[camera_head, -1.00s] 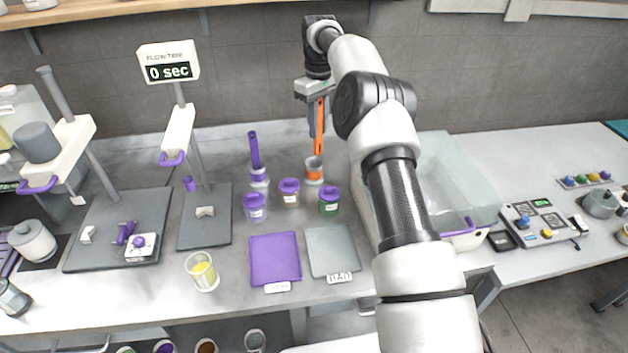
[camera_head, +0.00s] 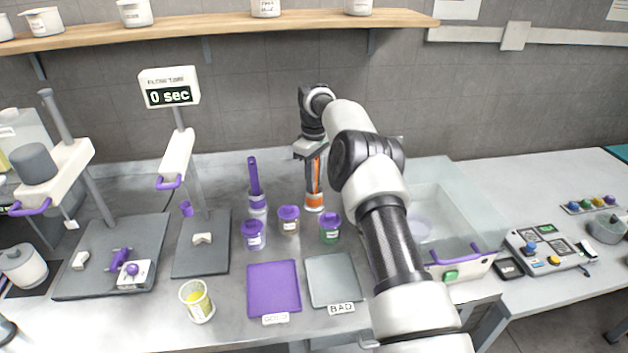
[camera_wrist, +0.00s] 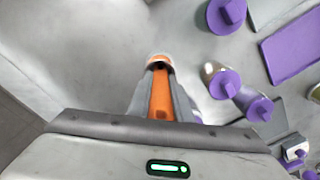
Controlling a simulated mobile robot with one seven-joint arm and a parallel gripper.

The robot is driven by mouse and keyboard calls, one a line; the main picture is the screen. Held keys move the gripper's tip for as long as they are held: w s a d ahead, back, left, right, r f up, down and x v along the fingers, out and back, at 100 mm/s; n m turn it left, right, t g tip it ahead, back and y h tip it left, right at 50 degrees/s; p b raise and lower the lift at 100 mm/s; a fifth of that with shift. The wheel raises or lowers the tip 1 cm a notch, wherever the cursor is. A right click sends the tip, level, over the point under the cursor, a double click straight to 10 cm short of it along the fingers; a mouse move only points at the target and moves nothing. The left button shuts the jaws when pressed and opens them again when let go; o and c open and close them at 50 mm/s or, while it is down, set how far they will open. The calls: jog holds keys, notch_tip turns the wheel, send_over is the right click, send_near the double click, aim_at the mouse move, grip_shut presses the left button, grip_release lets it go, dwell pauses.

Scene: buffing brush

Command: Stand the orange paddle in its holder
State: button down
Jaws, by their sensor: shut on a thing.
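The orange paddle (camera_head: 316,175) is upright in my gripper (camera_head: 314,184), directly over its holder. Its holder (camera_head: 314,203) is a small pale cup with an orange band, on the bench behind the lidded jars. The paddle's lower end meets the holder's mouth and seems to be inside it; how deep is hidden. In the wrist view the paddle (camera_wrist: 161,92) runs between my shut fingers toward the holder's rim (camera_wrist: 158,58). My fingertips are close above the holder.
A purple paddle stands in a similar holder (camera_head: 257,204) to the left. Purple-lidded jars (camera_head: 289,220) stand in front. A purple mat (camera_head: 273,288) and a grey mat (camera_head: 333,281) lie nearer. A clear bin (camera_head: 446,222) stands to the right, partly behind my arm.

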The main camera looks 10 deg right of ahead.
jog(key=shift+f, duration=0.2)
jog(key=c, duration=1.6)
grip_release()
